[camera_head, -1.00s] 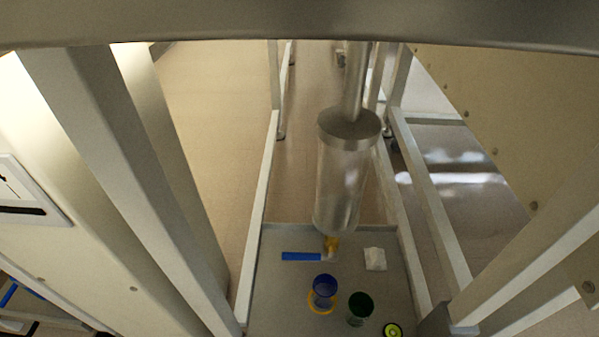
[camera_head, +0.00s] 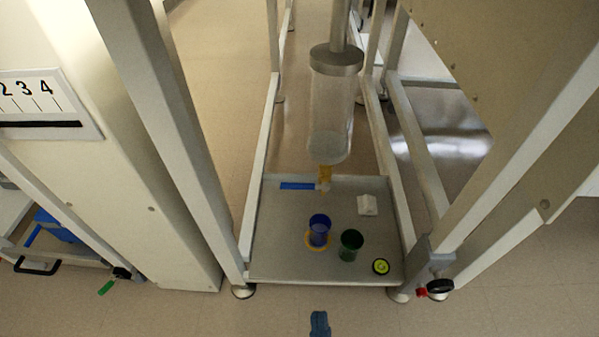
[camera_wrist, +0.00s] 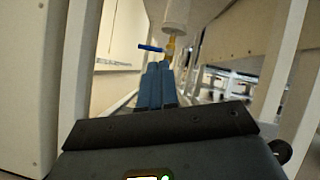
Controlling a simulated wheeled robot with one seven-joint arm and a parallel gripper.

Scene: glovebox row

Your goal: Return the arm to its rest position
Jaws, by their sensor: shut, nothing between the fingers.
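My gripper (camera_head: 319,323) shows at the bottom edge of the head view, in front of the grey tray and apart from it. The fitting (camera_wrist: 171,46) and lever (camera_wrist: 150,48) also show in the wrist view. Most of my arm is out of view.
The grey tray (camera_head: 280,262) holds a blue cup (camera_head: 319,228) on a yellow ring, a green cup (camera_head: 351,245), a white piece (camera_head: 367,205) and a black-and-yellow disc (camera_head: 381,267). Frame posts (camera_head: 170,110) flank it. Floor (camera_head: 270,310) in front is clear around my gripper.

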